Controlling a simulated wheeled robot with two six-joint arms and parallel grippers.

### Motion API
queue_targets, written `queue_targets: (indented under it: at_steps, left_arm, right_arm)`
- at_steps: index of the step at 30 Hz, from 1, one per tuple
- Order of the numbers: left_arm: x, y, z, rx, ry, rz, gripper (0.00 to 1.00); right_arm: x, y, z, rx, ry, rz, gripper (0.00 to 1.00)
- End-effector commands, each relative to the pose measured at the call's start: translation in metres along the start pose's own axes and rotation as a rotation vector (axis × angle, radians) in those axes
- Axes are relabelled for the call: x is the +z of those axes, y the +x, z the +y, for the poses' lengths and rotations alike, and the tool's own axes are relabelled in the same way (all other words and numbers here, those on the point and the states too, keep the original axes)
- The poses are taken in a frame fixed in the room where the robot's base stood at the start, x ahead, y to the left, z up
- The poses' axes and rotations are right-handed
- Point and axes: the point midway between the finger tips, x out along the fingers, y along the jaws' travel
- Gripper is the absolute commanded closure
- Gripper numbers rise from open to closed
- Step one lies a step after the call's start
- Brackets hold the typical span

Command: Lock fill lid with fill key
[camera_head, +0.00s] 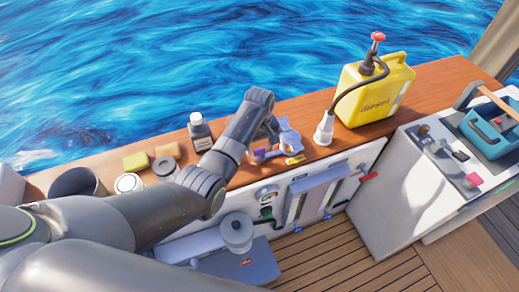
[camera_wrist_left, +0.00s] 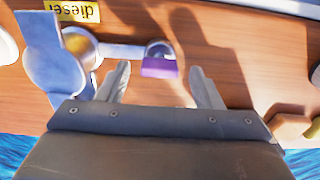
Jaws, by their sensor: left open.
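My left gripper (camera_head: 268,130) is over the wooden ledge; its fingers are hard to make out in the head view. In the left wrist view the gripper (camera_wrist_left: 160,69) is open, fingers apart. A small purple block (camera_wrist_left: 160,67) at a grey round end shows between the fingertips, not gripped; it also shows in the head view (camera_head: 261,153). It may be the fill key. Beside it is a blue-grey fitting (camera_wrist_left: 50,58) with a brass-coloured round part (camera_wrist_left: 80,42), likely the fill lid; the fitting also shows in the head view (camera_head: 290,139). My right gripper is not seen.
A yellow diesel label (camera_head: 295,160) lies by the fitting. A yellow jerrycan (camera_head: 372,95) with a hose and a white nozzle (camera_head: 324,130) stands right. Water lies beyond the ledge.

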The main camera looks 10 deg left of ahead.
Motion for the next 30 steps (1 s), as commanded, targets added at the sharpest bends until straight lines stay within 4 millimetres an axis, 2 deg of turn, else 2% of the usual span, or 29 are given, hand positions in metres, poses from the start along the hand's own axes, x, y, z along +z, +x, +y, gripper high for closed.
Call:
queue_targets:
  at_steps: [6,17,20,27,30]
  left_arm:
    - [0.0,0.022,0.0,-0.001,0.0,-0.001,0.4]
    - [0.0,0.026,0.0,0.0,0.0,0.001,0.4]
    - [0.0,0.026,0.0,0.0,0.0,0.001,0.5]
    - [0.0,0.025,0.0,0.0,0.0,0.001,0.82]
    - [0.0,0.025,0.0,0.0,0.001,0.001,0.85]
  right_arm:
    - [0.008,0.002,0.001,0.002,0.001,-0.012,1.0]
    - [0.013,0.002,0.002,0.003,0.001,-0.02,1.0]
    - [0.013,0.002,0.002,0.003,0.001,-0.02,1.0]
    - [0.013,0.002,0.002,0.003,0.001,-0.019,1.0]
    - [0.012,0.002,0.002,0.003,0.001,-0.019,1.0]
